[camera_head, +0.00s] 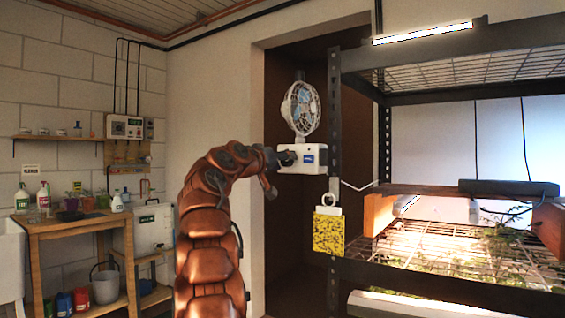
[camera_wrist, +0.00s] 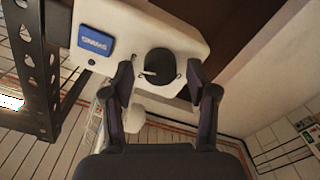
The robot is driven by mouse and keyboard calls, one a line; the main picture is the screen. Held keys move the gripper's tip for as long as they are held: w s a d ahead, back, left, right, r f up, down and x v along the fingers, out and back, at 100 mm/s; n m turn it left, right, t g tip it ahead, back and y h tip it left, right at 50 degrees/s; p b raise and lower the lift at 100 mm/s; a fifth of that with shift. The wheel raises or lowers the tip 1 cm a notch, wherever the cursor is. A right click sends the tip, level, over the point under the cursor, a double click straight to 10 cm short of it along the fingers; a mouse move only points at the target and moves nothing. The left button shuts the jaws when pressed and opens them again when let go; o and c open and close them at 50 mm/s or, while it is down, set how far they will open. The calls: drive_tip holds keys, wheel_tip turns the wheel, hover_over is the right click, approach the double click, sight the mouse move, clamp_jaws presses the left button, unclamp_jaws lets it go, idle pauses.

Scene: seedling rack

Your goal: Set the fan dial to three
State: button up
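The fan (camera_head: 301,108) has a white cage and stands on a white control box (camera_head: 309,168) fixed beside the rack post. In the wrist view the box (camera_wrist: 185,35) carries a blue label (camera_wrist: 95,41) and a round black dial (camera_wrist: 162,66) with a pale pointer mark. The pointer lies roughly sideways, towards the picture's left; no numbers are readable. My gripper (camera_head: 284,158) is at the left part of the box in the head view. In the wrist view my gripper (camera_wrist: 160,78) is open, one finger on each side of the dial, with gaps visible. Contact cannot be told.
The dark rack post (camera_head: 334,120) stands right beside the box. A yellow card (camera_head: 328,232) hangs below. Rack shelves (camera_head: 450,250) with seedlings fill the right. A wooden table (camera_head: 75,222) with bottles stands far left. The wall recess is left of the post.

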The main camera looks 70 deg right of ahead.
drive_tip(key=shift+w+a, duration=0.1)
idle(0.3)
drive_tip(key=w+a+n+t, duration=0.1)
drive_tip(key=w+a+n, duration=0.3)
drive_tip(key=a, duration=0.9)
drive_tip(key=shift+w+a, duration=0.2)
drive_tip(key=shift+w, duration=0.35)
drive_tip(key=shift+w+d+r, duration=0.1)
drive_tip(key=shift+r, duration=0.05)
